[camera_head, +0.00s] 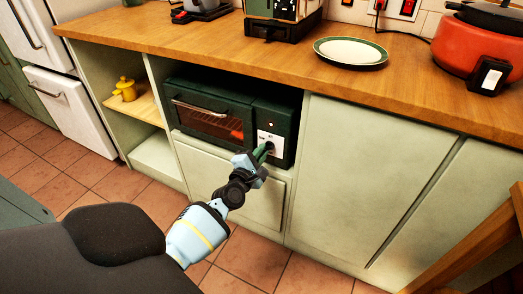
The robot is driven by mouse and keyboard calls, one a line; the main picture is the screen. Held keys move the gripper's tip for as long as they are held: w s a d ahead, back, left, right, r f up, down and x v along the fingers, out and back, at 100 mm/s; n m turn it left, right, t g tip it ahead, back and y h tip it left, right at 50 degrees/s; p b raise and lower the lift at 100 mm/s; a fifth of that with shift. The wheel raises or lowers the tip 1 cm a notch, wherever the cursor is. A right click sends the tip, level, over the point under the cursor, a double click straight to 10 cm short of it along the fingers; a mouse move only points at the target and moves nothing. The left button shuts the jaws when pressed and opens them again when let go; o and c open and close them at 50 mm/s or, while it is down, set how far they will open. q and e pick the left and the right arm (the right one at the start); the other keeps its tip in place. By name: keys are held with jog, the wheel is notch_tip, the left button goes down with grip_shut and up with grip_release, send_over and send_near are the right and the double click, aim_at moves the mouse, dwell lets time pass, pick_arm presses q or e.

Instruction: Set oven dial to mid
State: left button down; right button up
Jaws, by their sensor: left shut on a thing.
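The dark green oven (208,108) sits in an open bay of the counter, its door closed with a bar handle across the front. A reddish glow or item shows low behind its glass. The white dial panel (265,136) is on the oven's right side. My left gripper (266,150) reaches up to this panel and is shut on the oven dial, which its fingers mostly hide. I cannot read the dial's setting. My right gripper is not in view.
The wooden counter (228,47) overhangs the oven and holds a plate (350,52) and a red pot (474,45). A yellow pot (125,88) stands on the left shelf. A wooden chair or table part (455,255) is at lower right. Tiled floor is clear.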

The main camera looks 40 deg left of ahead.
pick_arm(q)
jog(key=shift+f, duration=0.1)
dwell(0.4)
jog(key=c, duration=1.5)
grip_release()
jog(key=p+v, duration=0.1)
jog(key=v, duration=0.7)
jog(key=shift+w, duration=0.1)
